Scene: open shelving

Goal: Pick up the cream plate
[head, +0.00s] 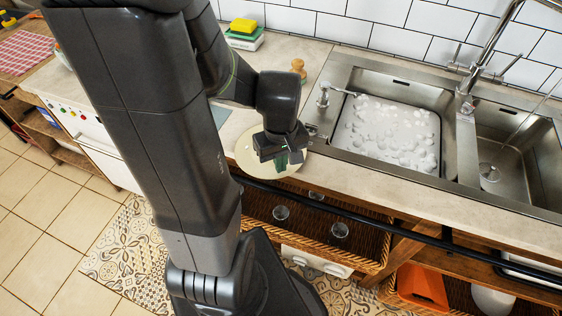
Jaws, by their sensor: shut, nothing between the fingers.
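The cream plate (248,158) lies flat on the beige counter, left of the sink and close to the counter's front edge. My gripper (283,165) is over the plate, pointing down, and hides its middle and right part. The gripper is shut with nothing held between its fingers. I cannot tell whether the fingertips touch the plate. A green patch shows beside the fingers; I cannot tell what it belongs to.
A sink (345,86) filled with foamy water is right of the plate, with a tap (466,100) behind. A wooden pepper mill (298,67) and a yellow sponge (243,26) stand farther back. A dark rail (350,212) runs below the counter edge. Wicker baskets (376,266) sit underneath.

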